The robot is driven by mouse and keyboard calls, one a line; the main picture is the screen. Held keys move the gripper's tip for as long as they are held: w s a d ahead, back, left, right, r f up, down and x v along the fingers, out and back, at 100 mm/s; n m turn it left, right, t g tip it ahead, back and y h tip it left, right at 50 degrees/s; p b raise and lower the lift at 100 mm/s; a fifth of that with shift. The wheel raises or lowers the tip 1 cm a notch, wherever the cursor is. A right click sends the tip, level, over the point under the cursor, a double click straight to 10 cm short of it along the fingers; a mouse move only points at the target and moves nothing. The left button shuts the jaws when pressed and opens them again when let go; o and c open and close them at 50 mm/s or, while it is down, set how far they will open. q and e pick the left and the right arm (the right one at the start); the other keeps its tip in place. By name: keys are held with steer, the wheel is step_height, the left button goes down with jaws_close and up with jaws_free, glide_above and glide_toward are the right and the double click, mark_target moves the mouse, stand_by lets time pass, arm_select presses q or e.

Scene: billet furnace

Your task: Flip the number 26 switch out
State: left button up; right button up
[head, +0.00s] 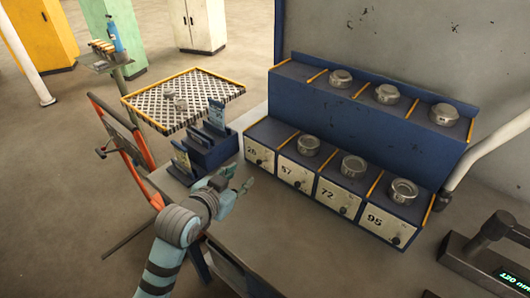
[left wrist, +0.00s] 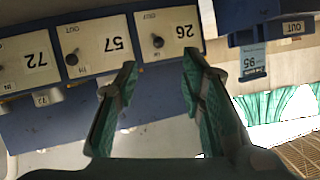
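The number 26 switch (head: 259,161) is a small dark knob on a cream panel marked 26 (head: 252,150), at the left end of the blue lower step. In the left wrist view the picture is upside down, and the dark knob (left wrist: 158,41) shows on the 26 panel between OUT and IN labels. I cannot tell which way it is set. My left gripper (head: 239,175) is open and empty, just in front of the 26 panel. In the left wrist view its green fingers (left wrist: 158,62) are spread on either side of the knob, apparently not touching it. My right gripper is not in view.
Panels 57 (head: 288,170), 72 (head: 327,192) and 95 (head: 374,219) continue to the right, with metal cups on the steps above. A blue card holder (head: 212,150) stands close left of the gripper. A digital readout device (head: 490,250) sits at the lower right.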

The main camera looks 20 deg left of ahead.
mark_target(258, 163)
arm_select(q)
steer(key=x, duration=0.2)
steer(key=b+x, duration=0.1)
steer(key=x, duration=0.3)
steer(key=shift+w+d+b, duration=0.1)
steer(key=shift+d+b, duration=0.15)
steer(key=shift+b, duration=0.1)
steer(key=b+x, duration=0.1)
steer(key=x, duration=0.6)
steer(key=shift+r, duration=0.1)
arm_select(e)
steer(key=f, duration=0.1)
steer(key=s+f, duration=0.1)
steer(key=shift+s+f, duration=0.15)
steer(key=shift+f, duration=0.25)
arm_select(q)
jaws_close()
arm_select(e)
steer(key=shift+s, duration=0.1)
